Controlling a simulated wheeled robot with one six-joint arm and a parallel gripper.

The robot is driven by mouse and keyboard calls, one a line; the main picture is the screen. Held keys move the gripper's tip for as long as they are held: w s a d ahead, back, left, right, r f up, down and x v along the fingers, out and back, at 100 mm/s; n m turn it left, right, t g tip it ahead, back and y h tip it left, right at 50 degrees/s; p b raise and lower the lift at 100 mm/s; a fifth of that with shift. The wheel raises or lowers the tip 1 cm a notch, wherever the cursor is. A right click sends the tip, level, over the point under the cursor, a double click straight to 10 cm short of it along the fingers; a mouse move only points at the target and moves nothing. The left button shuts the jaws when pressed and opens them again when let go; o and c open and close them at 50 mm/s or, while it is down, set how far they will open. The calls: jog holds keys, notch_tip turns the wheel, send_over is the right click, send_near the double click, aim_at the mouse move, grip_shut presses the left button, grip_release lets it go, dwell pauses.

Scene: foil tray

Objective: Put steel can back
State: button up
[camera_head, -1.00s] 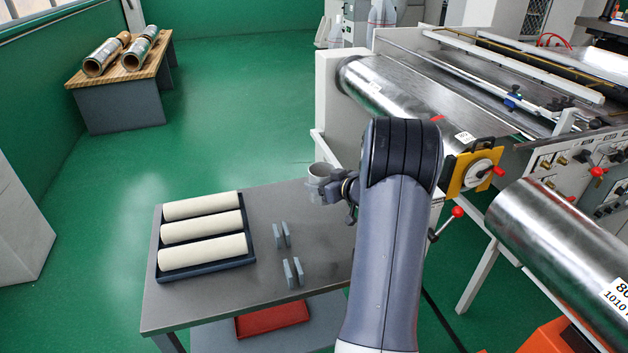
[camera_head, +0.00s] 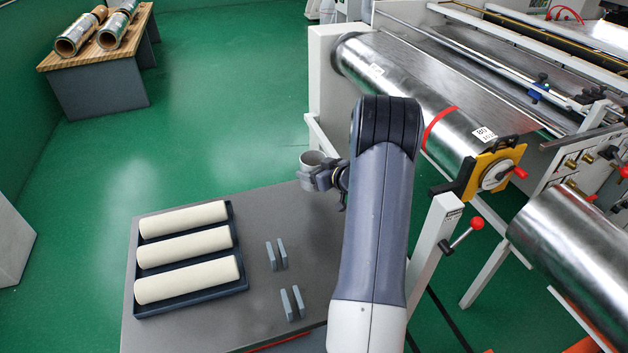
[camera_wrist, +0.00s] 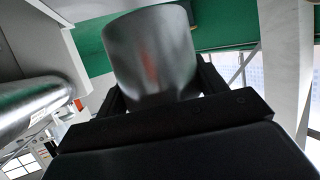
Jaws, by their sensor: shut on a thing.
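The steel can (camera_head: 311,160) is a small grey open-topped cylinder, held beyond the far edge of the grey table in the head view. My gripper (camera_head: 318,178) is shut on it. In the wrist view the can (camera_wrist: 152,55) fills the upper middle, with my dark gripper (camera_wrist: 160,100) around its lower part. The can looks roughly upright in the head view. Its lower part is partly hidden by the fingers. I cannot tell its exact height above the table.
The grey table (camera_head: 200,320) holds a dark tray (camera_head: 190,302) with three cream rollers and two pairs of small blue-grey upright blocks (camera_head: 277,254). A large machine with steel rolls (camera_head: 400,90) stands to the right. A wooden-topped table (camera_head: 95,58) is at the back left.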

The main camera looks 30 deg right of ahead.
jog(key=shift+f, duration=1.95)
jog(key=shift+f, duration=0.25)
jog(key=o, duration=1.3)
jog(key=shift+r, duration=0.1)
